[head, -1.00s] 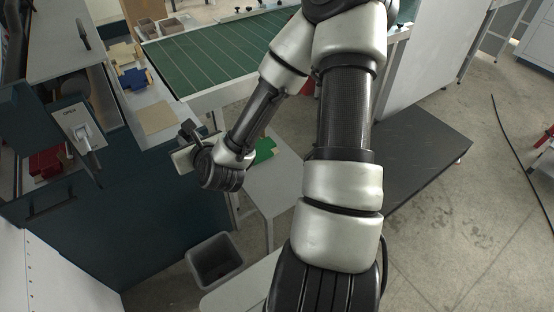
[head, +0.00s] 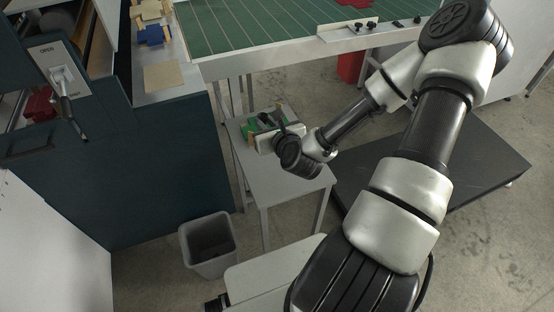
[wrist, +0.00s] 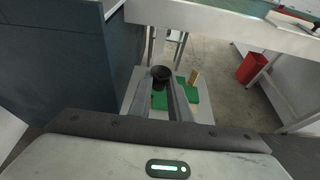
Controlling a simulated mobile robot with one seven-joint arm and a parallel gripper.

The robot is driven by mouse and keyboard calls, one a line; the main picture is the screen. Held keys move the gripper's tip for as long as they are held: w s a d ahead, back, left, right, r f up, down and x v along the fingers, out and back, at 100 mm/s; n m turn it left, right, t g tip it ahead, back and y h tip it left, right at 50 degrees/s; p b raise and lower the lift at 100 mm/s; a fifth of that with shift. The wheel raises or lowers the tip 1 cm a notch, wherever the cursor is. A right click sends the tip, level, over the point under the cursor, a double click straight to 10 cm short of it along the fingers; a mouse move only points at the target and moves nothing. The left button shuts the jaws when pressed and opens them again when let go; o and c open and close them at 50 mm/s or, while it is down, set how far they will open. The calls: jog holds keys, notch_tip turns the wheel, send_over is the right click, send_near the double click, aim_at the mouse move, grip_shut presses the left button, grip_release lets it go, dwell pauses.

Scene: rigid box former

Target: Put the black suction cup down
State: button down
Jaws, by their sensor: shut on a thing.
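The black suction cup (wrist: 161,74) shows in the wrist view as a dark round cup between the fingertips. My gripper (wrist: 162,88) is shut on it. In the head view my gripper (head: 268,127) is over the far part of a small light-grey table (head: 272,182), whose top also shows in the wrist view (wrist: 205,112). Whether the cup touches the tabletop cannot be told. The cup is hard to make out in the head view, among the dark gripper parts.
Green pieces (wrist: 188,93) and a small wooden block (wrist: 194,76) lie on the small table close to the gripper. A grey bin (head: 208,244) stands on the floor in front. A green-topped workbench (head: 270,32) is behind, a dark cabinet (head: 165,160) at left. The table's near part is clear.

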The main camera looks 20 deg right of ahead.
jog(key=b, duration=0.3)
send_over(272, 159)
notch_tip(272, 159, down, 11)
jog(key=shift+s+r, duration=0.1)
jog(key=shift+f+b, duration=0.4)
jog(key=shift+f, duration=1.5)
